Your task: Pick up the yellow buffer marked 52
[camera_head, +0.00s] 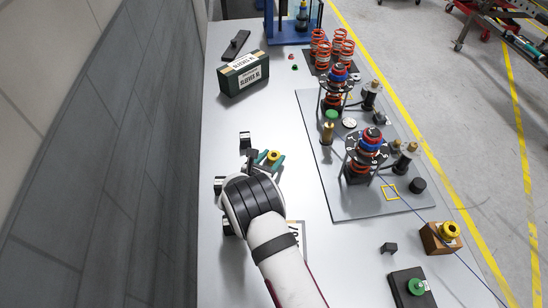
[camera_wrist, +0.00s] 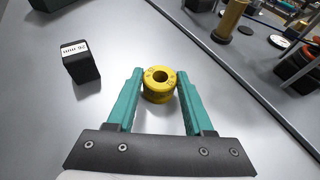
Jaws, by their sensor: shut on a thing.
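The yellow buffer (camera_wrist: 159,93) is a round ring with a dark centre hole; small marks on its top face are too small to read. In the wrist view my gripper (camera_wrist: 160,88) has its two teal fingers on either side of the buffer, shut on it. In the head view the yellow buffer (camera_head: 273,156) shows between the teal fingertips of my gripper (camera_head: 271,160), over the left part of the table. I cannot tell whether the buffer touches the table. Another yellow ring (camera_head: 449,231) sits on a wooden block at the right.
A small black block with a white label (camera_wrist: 80,62) stands left of my gripper. A green box (camera_head: 243,73) lies farther back. The grey plate (camera_head: 316,150) with spring assemblies is at the right. Bare table (camera_head: 285,110) lies between them.

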